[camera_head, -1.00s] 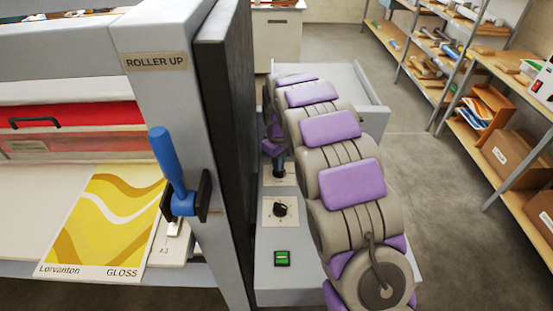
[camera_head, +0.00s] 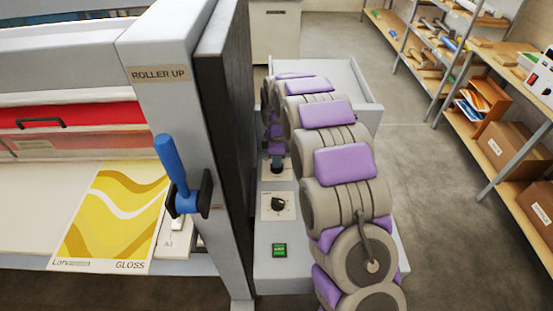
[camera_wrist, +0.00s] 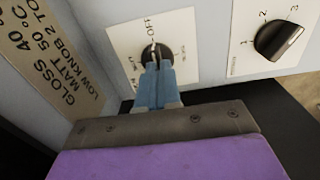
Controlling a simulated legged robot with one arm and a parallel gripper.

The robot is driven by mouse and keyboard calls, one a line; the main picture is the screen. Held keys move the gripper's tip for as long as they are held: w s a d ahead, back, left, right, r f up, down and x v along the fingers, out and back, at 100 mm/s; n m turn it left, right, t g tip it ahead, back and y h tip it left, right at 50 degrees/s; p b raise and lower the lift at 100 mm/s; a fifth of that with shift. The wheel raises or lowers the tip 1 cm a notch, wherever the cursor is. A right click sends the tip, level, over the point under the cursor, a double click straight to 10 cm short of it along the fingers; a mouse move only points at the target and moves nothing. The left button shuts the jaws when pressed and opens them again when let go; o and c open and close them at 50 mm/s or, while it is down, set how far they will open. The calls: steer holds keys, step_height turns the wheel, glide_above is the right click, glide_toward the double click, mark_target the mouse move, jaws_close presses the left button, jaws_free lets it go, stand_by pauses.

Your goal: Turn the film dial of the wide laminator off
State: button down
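The film dial (camera_wrist: 151,50) is a small black knob on a white plate with OFF printed at its top, in the wrist view. A pale mark on the knob points up toward OFF. My gripper (camera_wrist: 158,68) has two blue fingers close together, with their tips at the knob's grip, and they appear shut on it. The fingers hide the knob's lower part. In the head view the film dial's plate (camera_head: 286,172) is partly covered by my arm and gripper.
A second black dial (camera_wrist: 279,40) with numbers sits to the right; it also shows in the head view (camera_head: 278,204). A green switch (camera_head: 279,250) is in front of it. The blue roller lever (camera_head: 174,170) stands left, beyond a dark side panel (camera_head: 222,130). Shelves (camera_head: 480,130) stand right.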

steer(key=shift+s+d+f+g, duration=0.2)
steer(key=shift+s+f, duration=0.25)
steer(key=shift+f, duration=0.35)
steer(key=shift+s+d+f+g, duration=0.1)
steer(key=shift+s+f+g, duration=0.3)
steer(key=shift+f, duration=0.35)
steer(key=c, duration=1.4)
jaws_free()
steer(key=shift+o, duration=0.2)
steer(key=shift+r, duration=0.2)
steer(key=shift+o, duration=1.1)
steer(key=shift+t, duration=0.3)
steer(key=r, duration=0.2)
steer(key=w+r, duration=0.1)
steer(key=r, duration=0.1)
steer(key=r+p, duration=0.1)
steer(key=r, duration=0.1)
steer(key=shift+w+a+r, duration=0.1)
steer(key=shift+w+a, duration=0.2)
steer(key=shift+w, duration=0.1)
step_height(320, 180, up, 14)
steer(key=p, duration=0.1)
glide_above(279, 174)
steer(key=w, duration=0.1)
steer(key=shift+w+a, duration=0.1)
steer(key=shift+a, duration=0.3)
steer(key=shift+d, duration=0.1)
